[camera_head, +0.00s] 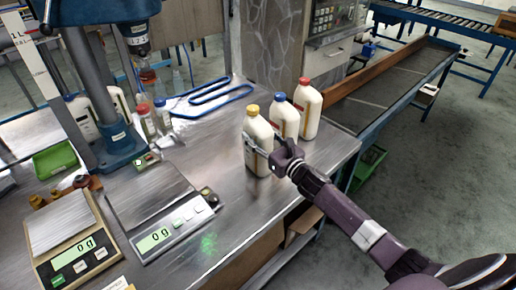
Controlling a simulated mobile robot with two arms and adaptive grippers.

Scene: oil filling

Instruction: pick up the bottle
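A cream bottle with a yellow cap (257,157) stands upright on the metal table. Two similar bottles stand close behind it to the right, one with a blue cap (285,119) and one with a red cap (308,108). My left gripper is not in view.
Two scales reading 0 g, one in the middle (152,199) and one at left (62,222), sit on the table (240,216). A blue stand (118,146), small bottles (147,122) and a green tray (55,160) are at left. A conveyor (385,90) runs behind right.

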